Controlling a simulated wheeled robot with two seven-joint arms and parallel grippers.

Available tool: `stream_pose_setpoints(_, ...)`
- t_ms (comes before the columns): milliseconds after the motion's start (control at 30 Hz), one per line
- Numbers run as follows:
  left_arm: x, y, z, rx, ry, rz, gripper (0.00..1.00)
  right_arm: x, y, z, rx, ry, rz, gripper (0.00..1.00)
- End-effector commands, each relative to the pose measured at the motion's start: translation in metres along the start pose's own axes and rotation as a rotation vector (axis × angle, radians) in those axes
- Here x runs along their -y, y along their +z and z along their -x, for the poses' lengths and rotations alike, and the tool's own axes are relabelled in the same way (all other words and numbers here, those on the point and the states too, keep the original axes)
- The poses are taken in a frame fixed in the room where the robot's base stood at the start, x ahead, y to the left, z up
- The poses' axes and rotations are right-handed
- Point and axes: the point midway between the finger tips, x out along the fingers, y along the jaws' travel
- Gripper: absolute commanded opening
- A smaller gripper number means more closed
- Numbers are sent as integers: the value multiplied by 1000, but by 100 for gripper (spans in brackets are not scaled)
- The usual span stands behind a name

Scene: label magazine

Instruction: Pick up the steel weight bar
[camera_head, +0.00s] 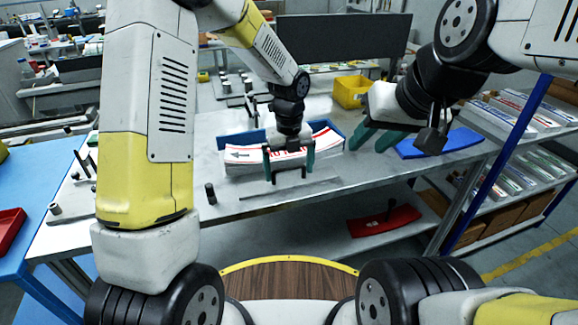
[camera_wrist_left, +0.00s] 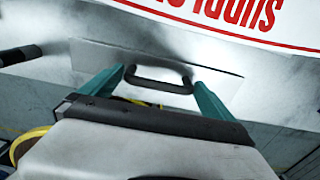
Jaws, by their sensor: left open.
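The steel weight bar (camera_head: 322,184) is a thin, flat grey plate lying along the table's front edge, before a stack of white labels with red print (camera_head: 240,168). In the left wrist view the bar (camera_wrist_left: 218,79) has a dark, loop-shaped handle (camera_wrist_left: 160,86). My left gripper (camera_head: 289,170) is open above the bar. Its teal fingers (camera_wrist_left: 158,76) are at the two ends of the handle; I cannot tell whether they touch it. My right gripper (camera_head: 375,138) is open and apart from the bar, to its right.
A blue holder (camera_head: 240,140) stands behind the labels. A short dark peg (camera_head: 210,193) stands left of the bar. A blue plate (camera_head: 455,142) lies at the table's right, with a yellow bin (camera_head: 350,91) behind. A red plate (camera_head: 368,224) lies on the lower shelf.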

Motion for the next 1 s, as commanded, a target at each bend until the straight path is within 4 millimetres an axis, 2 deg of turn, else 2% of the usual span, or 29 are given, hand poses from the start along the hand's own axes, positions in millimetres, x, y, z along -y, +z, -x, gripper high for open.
stream_pose_setpoints(100, 0, 0, -10, 0, 0, 1, 100, 0, 0, 0, 0, 0, 0, 36)
stream_pose_setpoints(333, 0, 0, -10, 1, -1, 2, 100, 0, 0, 0, 0, 0, 0, 36)
stream_pose_setpoints(733, 0, 0, -10, 1, -1, 2, 21, 0, 0, 0, 0, 0, 0, 36)
stream_pose_setpoints(1000, 1, 1, -8, 5, -4, 2, 21, 0, 0, 0, 0, 0, 0, 36)
